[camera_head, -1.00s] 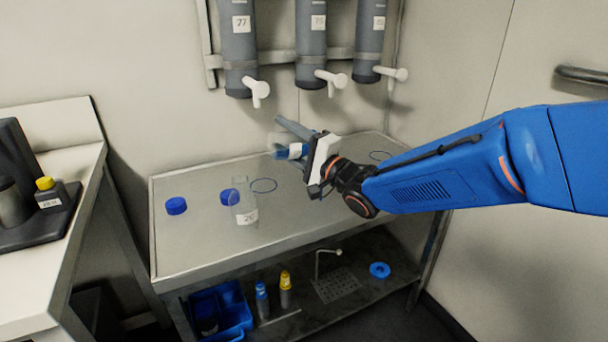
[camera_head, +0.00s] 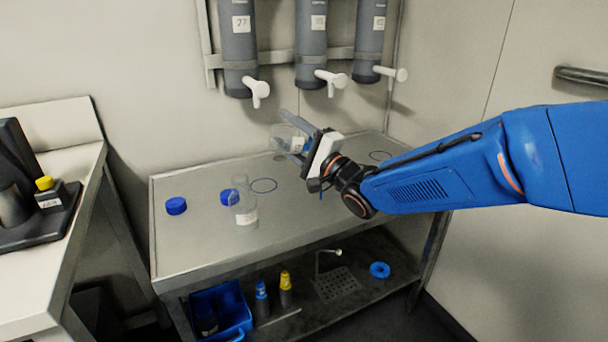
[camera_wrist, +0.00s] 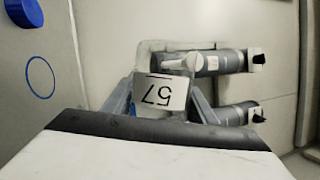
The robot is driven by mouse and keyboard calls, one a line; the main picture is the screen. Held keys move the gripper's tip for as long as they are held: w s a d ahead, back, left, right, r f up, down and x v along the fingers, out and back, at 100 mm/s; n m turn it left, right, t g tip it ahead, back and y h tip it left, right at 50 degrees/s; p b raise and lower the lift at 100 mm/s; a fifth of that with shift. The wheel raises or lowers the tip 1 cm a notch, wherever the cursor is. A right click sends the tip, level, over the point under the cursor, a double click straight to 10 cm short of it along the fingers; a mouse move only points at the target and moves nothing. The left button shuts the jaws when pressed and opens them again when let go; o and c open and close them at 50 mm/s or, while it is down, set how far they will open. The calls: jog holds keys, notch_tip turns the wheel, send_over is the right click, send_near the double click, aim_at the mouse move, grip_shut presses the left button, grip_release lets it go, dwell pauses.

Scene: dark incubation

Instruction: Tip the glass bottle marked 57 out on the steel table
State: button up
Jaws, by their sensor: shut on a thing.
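The glass bottle marked 57 (camera_head: 287,138) is clear and held tilted above the back of the steel table (camera_head: 190,250). Its white label (camera_wrist: 160,93) reads upside down in the wrist view. My gripper (camera_head: 282,132) is shut on the bottle, with one finger on each side of it. No blue shows inside the bottle now. Its mouth and the table right under it are hard to make out.
Another clear labelled bottle (camera_head: 244,208) stands upright on the table, near two blue caps (camera_head: 176,205) (camera_head: 229,197). Blue ring outlines (camera_head: 264,185) mark the top. Grey wall dispensers with white taps (camera_head: 257,90) hang behind. A lower shelf holds a blue bin (camera_head: 222,310) and small bottles.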

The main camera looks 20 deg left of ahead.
dwell(0.5)
jog(key=shift+w+d+r+m+t, duration=0.2)
jog(key=shift+r+m, duration=0.15)
jog(key=shift+m, duration=0.2)
jog(key=shift+w+d+r+m+t, duration=0.1)
jog(key=shift+r+m+t, duration=0.15)
jog(key=shift+m, duration=0.3)
jog(key=shift+s+a+f+n+g, duration=0.2)
jog(key=shift+f+n+g, duration=0.25)
jog(key=shift+n, duration=0.4)
jog(key=shift+s+a+f+n+g, duration=0.25)
jog(key=shift+f+n, duration=0.25)
jog(key=shift+n, duration=0.3)
jog(key=shift+s+a+f+n+g, duration=0.15)
jog(key=shift+f+n+g, duration=0.35)
jog(key=shift+n, duration=0.35)
jog(key=shift+d, duration=0.1)
jog(key=shift+s+f+n+g+h, duration=0.1)
jog(key=shift+f+n+g+h, duration=0.25)
jog(key=shift+f+n, duration=0.6)
jog(key=shift+s+f+n+g+h, duration=0.1)
jog(key=shift+f+n+h, duration=0.55)
jog(key=shift+n, duration=0.4)
jog(key=shift+w, duration=0.1)
